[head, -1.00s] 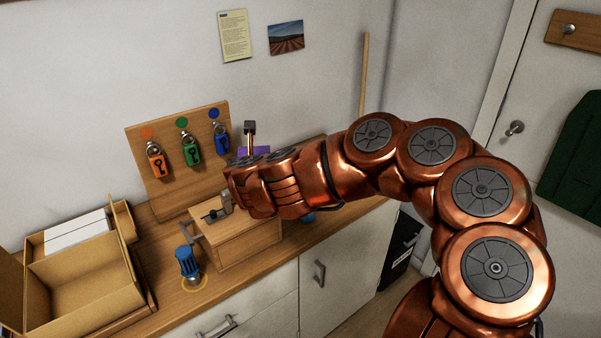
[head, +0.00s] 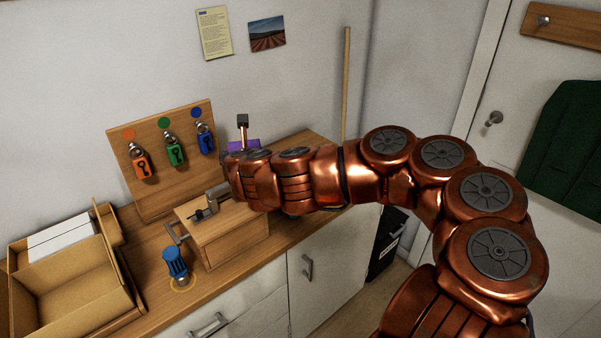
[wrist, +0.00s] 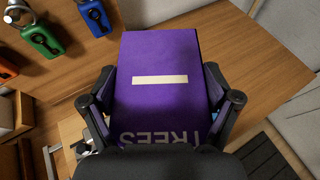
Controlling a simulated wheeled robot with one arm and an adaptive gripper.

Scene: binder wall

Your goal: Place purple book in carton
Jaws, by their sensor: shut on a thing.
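The purple book (wrist: 155,70) fills the middle of the wrist view, with a pale bar and upside-down lettering on its face. My gripper (wrist: 160,92) is shut on it, with a black finger along each side. In the head view only a purple bit of the book (head: 243,145) shows behind my arm's end, which hides the rest. The open cardboard carton (head: 118,262) stands on the counter at the far left, well to the left of the book. Its front compartment looks empty; white items lie in the rear part.
A wooden board (head: 155,185) with orange, green and blue padlocks leans at the wall. A wooden box (head: 235,240) and a blue-handled object (head: 175,262) stand between my gripper and the carton. Bare counter (wrist: 250,60) lies to the book's right in the wrist view.

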